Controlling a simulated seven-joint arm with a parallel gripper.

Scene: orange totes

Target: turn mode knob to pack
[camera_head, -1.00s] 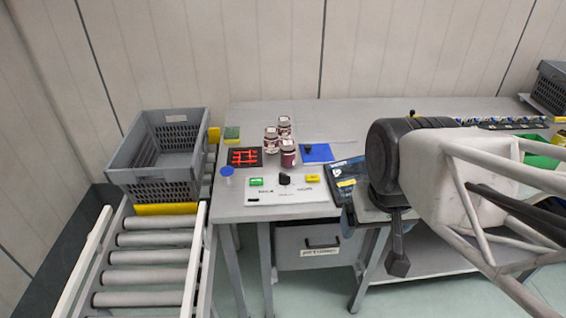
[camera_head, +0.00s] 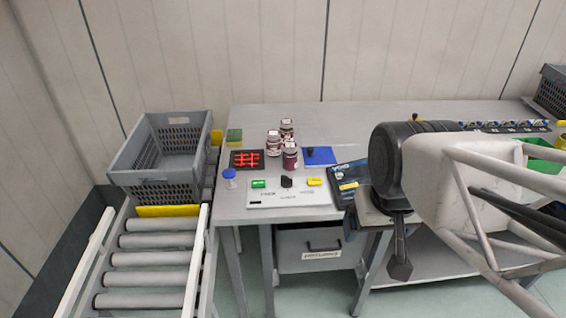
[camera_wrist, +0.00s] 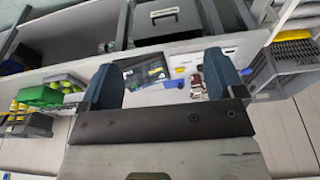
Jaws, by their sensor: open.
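The mode knob (camera_head: 286,182) is a small black knob on a white panel (camera_head: 290,199) near the table's front edge. A green block (camera_head: 258,184) sits left of it and a yellow block (camera_head: 314,182) right of it. The panel's printed labels are too small to read. My gripper shows in the wrist view (camera_wrist: 165,88) with two blue fingers spread apart and nothing between them. In the head view my arm is to the right of the panel, well apart from the knob, and its fingers are mostly hidden.
Several dark red jars (camera_head: 290,156), a blue mat (camera_head: 319,156) and a red-gridded black tray (camera_head: 246,160) lie behind the panel. A blue-capped container (camera_head: 229,178) stands left. A dark box (camera_head: 352,177) lies right of the panel. A grey crate (camera_head: 150,187) sits on the roller conveyor (camera_head: 150,257).

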